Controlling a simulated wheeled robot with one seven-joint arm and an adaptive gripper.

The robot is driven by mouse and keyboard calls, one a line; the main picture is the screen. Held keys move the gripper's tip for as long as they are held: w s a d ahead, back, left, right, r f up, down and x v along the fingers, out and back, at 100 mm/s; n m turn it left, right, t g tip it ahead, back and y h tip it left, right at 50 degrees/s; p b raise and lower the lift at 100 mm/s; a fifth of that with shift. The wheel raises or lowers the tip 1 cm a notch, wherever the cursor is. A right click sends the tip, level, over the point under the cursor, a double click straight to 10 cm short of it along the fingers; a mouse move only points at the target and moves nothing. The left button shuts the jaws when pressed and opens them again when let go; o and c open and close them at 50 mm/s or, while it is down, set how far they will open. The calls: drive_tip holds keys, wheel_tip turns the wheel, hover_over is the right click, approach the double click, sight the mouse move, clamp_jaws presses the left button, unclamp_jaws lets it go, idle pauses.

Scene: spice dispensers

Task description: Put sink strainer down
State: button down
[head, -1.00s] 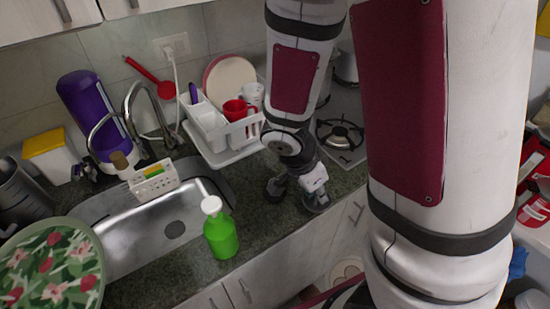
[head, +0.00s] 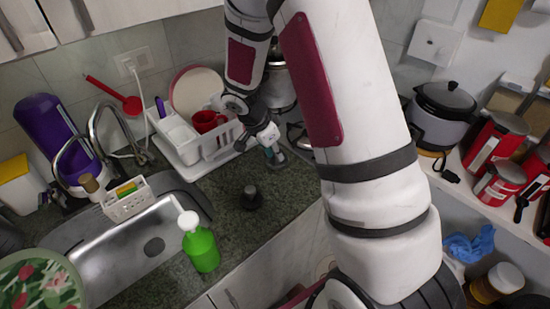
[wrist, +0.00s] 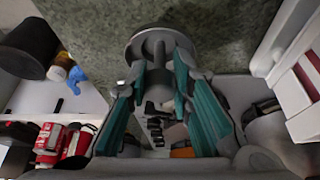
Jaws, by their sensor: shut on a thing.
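The sink strainer (wrist: 165,38) shows in the wrist view as a grey round disc with a stem, and the stem is between the teal-padded fingers. My gripper (wrist: 158,75) is shut on it. In the head view my gripper (head: 273,157) is at the back of the dark counter, just right of the dish rack. The strainer is small there, at the fingertips. I cannot tell whether its disc touches the counter. The sink (head: 125,262), with its dark drain, is to the left of my gripper.
A small black object (head: 251,198) stands on the counter in front of my gripper. A green soap bottle (head: 201,249) stands by the sink. The white dish rack (head: 200,150) holds dishes. A pot (head: 278,90) is behind my arm. Counter around the black object is clear.

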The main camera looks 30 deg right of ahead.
sight(274, 158)
drive_tip(key=shift+w+d+f+p, duration=0.1)
drive_tip(key=shift+w+f+p, duration=0.1)
drive_tip(key=shift+f, duration=0.7)
drive_tip(key=shift+w+d+f+p, duration=0.1)
drive_tip(key=shift+w+f+p, duration=0.1)
drive_tip(key=shift+f, duration=0.7)
drive_tip(key=shift+f, duration=0.15)
drive_tip(key=c, duration=1.4)
unclamp_jaws()
drive_tip(key=s+a+r+n+t+y+b, duration=0.1)
drive_tip(key=s+a+r+n, duration=0.15)
drive_tip(key=r, duration=0.55)
drive_tip(key=s+a+r+n, duration=0.2)
drive_tip(key=s+a+r, duration=0.15)
drive_tip(key=r, duration=0.55)
drive_tip(key=s+a+r+n+t+y+b, duration=0.15)
drive_tip(key=s+r, duration=0.25)
drive_tip(key=r, duration=0.4)
drive_tip(key=s+a+r+n+t, duration=0.1)
drive_tip(key=s+a+r+n, duration=0.1)
drive_tip(key=s+n, duration=0.1)
drive_tip(key=s+a+r+n+y, duration=0.1)
drive_tip(key=s+r+n, duration=0.1)
drive_tip(key=s+n, duration=0.2)
drive_tip(key=s+a+r+n+t+y, duration=0.1)
drive_tip(key=s+a+r+n, duration=0.1)
drive_tip(key=s, duration=0.4)
drive_tip(key=shift+a+r+n+t+p, duration=0.1)
drive_tip(key=shift+a+n+t+p, duration=0.25)
drive_tip(key=shift+n, duration=0.55)
